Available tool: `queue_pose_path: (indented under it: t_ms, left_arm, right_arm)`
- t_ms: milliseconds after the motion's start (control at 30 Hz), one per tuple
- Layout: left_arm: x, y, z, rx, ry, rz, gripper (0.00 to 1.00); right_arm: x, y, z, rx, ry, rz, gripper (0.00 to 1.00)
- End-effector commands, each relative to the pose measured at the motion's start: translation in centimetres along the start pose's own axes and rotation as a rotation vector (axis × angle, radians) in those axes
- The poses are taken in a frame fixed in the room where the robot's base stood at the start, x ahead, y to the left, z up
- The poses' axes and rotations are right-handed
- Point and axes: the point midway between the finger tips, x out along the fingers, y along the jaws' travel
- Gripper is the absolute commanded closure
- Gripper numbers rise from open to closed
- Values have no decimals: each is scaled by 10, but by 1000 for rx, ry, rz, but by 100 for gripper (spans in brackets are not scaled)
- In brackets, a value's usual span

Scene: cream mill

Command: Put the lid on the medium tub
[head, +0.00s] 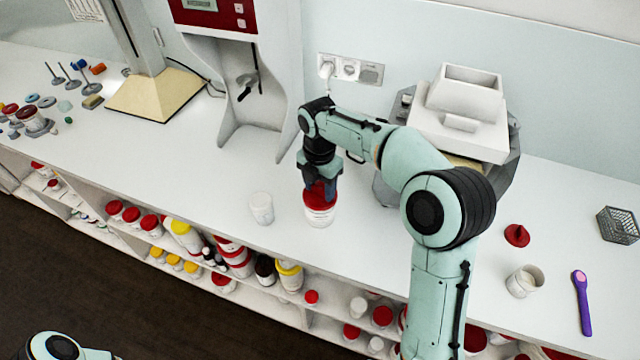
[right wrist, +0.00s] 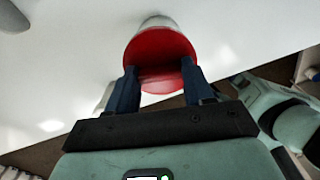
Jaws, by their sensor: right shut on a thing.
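My right gripper (head: 320,188) points down at the front of the worktop, its blue fingers shut on a red lid (head: 314,197). The lid is right at the top of a white tub (head: 319,217), which stands upright near the worktop's front edge. In the right wrist view the red lid (right wrist: 160,48) lies between the two fingers, with part of the white tub (right wrist: 158,21) showing beyond it. I cannot tell whether the lid is fully seated. My left gripper is out of view.
A smaller white tub (head: 261,208) stands just left. At right are a red piece with a knob (head: 517,235), an open cup (head: 525,281), a purple spatula (head: 582,302) and a wire basket (head: 618,225). A white-topped machine (head: 462,120) stands behind my right arm.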

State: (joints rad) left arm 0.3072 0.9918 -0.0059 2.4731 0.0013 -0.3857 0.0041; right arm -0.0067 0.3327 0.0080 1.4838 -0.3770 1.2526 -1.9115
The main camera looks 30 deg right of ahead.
Motion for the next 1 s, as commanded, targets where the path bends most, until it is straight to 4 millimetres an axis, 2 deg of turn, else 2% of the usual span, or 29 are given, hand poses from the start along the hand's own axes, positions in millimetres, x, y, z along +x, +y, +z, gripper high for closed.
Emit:
queue_pose_path:
  t_ms: [233, 267, 333, 533, 567, 600, 633, 1000]
  left_arm:
    - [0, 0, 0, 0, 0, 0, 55]
    - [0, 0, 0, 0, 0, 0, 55]
    - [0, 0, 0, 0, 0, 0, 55]
    - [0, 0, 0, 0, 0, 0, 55]
    - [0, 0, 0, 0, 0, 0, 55]
    - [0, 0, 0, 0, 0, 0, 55]
    - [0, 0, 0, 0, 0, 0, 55]
    - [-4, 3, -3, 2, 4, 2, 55]
  right_arm:
    - [0, 0, 0, 0, 0, -1, 99]
    - [0, 0, 0, 0, 0, -1, 42]
    - [0, 0, 0, 0, 0, -1, 19]
    - [0, 0, 0, 0, 0, -1, 19]
    - [0, 0, 0, 0, 0, -1, 16]
    - [0, 0, 0, 0, 0, -1, 3]
    - [0, 0, 0, 0, 0, -1, 0]
    - [-6, 0, 0, 0, 0, 0, 0]
